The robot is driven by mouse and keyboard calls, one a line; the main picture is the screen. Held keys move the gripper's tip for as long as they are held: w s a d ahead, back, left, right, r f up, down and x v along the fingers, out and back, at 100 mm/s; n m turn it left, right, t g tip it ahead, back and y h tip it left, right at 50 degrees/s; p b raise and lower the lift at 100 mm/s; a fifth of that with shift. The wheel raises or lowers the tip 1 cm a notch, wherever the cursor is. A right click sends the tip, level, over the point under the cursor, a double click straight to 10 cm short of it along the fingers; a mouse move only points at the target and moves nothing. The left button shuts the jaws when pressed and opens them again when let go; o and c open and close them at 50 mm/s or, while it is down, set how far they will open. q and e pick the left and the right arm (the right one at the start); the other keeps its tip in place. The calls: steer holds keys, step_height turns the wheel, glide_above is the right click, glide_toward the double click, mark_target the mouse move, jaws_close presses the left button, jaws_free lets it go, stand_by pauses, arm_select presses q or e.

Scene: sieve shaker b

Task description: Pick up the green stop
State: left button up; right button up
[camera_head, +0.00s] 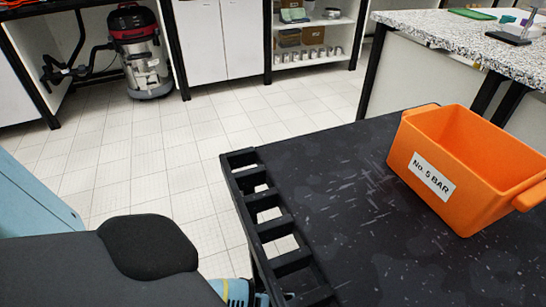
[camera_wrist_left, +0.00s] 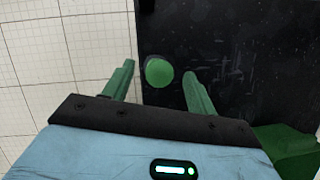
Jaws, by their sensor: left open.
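The green stop (camera_wrist_left: 159,72) shows in the left wrist view as a rounded green piece at the black table's edge. My left gripper (camera_wrist_left: 159,68) has two green fingers, spread apart on either side of the stop in the picture. Gaps show between the stop and both fingers, and nothing is gripped. I cannot tell how far the fingertips are above or short of it. In the head view I do not make out the stop or the left gripper's fingers. My right gripper is in neither view.
An orange bin (camera_head: 445,205) labelled "No. 5 BAR" stands on the black table (camera_head: 330,200). A black slotted rail (camera_head: 262,215) runs along the table's left edge. A speckled counter (camera_head: 450,35) is at the back right. A vacuum (camera_head: 140,55) stands at the back left.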

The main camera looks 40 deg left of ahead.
arm_select(q)
steer(key=x, duration=0.1)
steer(key=b+x, duration=0.2)
steer(key=x, duration=0.1)
steer(key=shift+s+d+f, duration=0.15)
steer(key=shift+s+d, duration=0.1)
steer(key=shift+s, duration=0.1)
steer(key=shift+w+a+f+b, duration=0.15)
steer(key=shift+w+f+b, duration=0.05)
steer(key=shift+f+b, duration=0.15)
steer(key=shift+r, duration=0.1)
steer(key=c, duration=1.1)
